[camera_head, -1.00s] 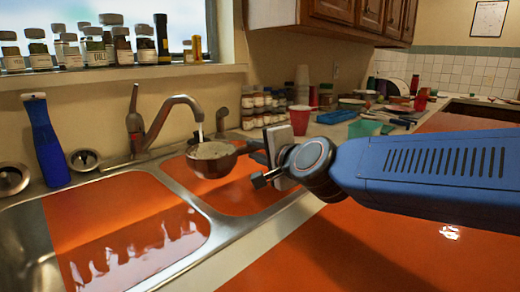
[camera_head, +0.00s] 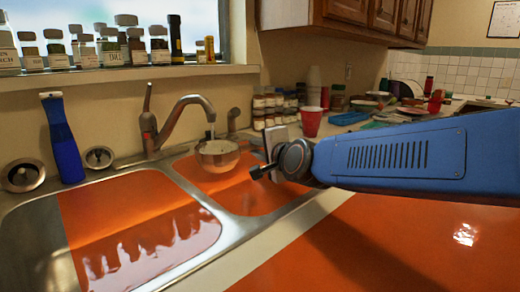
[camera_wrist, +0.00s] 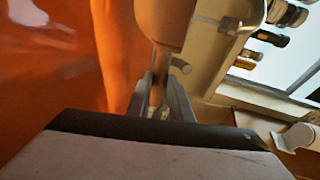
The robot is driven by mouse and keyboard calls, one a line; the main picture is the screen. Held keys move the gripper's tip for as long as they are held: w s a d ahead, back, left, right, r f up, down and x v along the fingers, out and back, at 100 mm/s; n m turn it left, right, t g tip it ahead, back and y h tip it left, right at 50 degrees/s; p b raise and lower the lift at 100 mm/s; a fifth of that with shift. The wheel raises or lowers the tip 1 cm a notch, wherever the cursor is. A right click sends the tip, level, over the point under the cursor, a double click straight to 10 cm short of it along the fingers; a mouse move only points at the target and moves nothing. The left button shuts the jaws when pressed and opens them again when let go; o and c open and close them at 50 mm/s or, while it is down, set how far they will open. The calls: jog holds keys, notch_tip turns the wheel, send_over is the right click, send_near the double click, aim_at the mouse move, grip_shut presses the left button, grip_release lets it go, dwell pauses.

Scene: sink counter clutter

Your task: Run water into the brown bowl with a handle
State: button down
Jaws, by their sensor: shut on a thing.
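The brown bowl (camera_head: 218,158) is under the faucet (camera_head: 185,112), over the right sink basin. A thin stream of water (camera_head: 212,132) falls from the spout into it, and pale liquid shows inside the rim. The bowl looks roughly level. My gripper (camera_head: 257,172) is at its right side. The bowl's handle is mostly hidden in the head view. In the wrist view the bowl's pale brown side (camera_wrist: 167,22) is at the top, and my gripper's fingers (camera_wrist: 160,100) are closed on its handle. The faucet's lever (camera_head: 148,108) stands upright.
The left basin (camera_head: 25,235) and right basin (camera_head: 245,203) have orange surfaces. A blue bottle (camera_head: 61,140) stands left of the faucet. A red cup (camera_head: 311,121) and jars (camera_head: 268,110) stand behind my gripper. Bottles (camera_head: 112,48) line the windowsill.

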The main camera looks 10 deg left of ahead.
jog(key=x, duration=0.7)
jog(key=shift+w+f, duration=0.2)
jog(key=shift+w, duration=0.05)
jog(key=shift+d, duration=0.1)
dwell(7.0)
